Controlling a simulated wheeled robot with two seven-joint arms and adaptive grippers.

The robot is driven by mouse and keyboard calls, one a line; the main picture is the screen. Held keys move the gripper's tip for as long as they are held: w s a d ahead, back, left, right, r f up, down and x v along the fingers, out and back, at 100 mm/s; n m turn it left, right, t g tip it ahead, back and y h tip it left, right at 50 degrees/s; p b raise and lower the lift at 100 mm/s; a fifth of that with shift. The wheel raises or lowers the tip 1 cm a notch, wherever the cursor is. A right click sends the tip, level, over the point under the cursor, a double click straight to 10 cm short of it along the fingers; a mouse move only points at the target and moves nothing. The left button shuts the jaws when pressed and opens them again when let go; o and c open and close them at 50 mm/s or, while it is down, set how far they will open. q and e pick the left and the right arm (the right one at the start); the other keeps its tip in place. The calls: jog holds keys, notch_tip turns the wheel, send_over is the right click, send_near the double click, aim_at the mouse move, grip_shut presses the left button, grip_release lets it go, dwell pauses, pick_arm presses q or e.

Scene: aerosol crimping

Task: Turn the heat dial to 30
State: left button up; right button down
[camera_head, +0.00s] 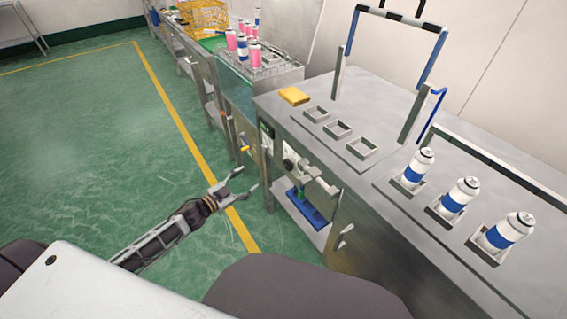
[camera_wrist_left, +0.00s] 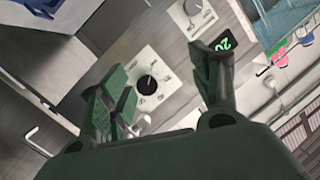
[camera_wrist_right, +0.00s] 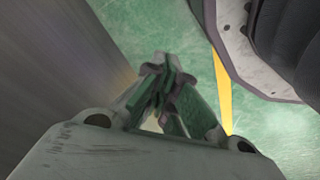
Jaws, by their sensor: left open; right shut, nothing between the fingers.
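In the left wrist view, a white square dial plate with a black knob (camera_wrist_left: 147,84) shows between the fingers of my left gripper (camera_wrist_left: 163,66). A second, paler dial (camera_wrist_left: 196,14) is above it, next to a small display (camera_wrist_left: 222,46) with green digits that seem to read 20, seen turned. The dial labels are too small to read, so I cannot tell which is the heat dial. My left gripper (camera_head: 247,179) is open and empty, apart from the bench front in the head view. My right gripper (camera_wrist_right: 160,75) is shut and empty beside a grey metal surface.
The steel bench (camera_head: 400,240) carries several white-and-blue cans (camera_head: 455,195) in holders, a yellow block (camera_head: 294,96) and empty square holders (camera_head: 338,130). A blue object (camera_head: 305,208) sits on the shelf below. Pink cans (camera_head: 242,45) stand farther back. The green floor (camera_head: 90,130) at left is clear.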

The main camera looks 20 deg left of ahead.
aim_at(287, 165)
pick_arm(q)
jog(key=d+r+h, duration=0.1)
jog(key=s+d+r+h, duration=0.1)
jog(key=h, duration=0.1)
jog(key=s+d+r+h, duration=0.1)
jog(key=d, duration=0.1)
jog(key=shift+d+g, duration=0.1)
jog(key=shift+g, duration=0.3)
pick_arm(e)
jog(key=shift+w+f, duration=0.1)
jog(key=shift+f, duration=0.05)
pick_arm(q)
jog(key=shift+w, duration=0.15)
dwell(0.4)
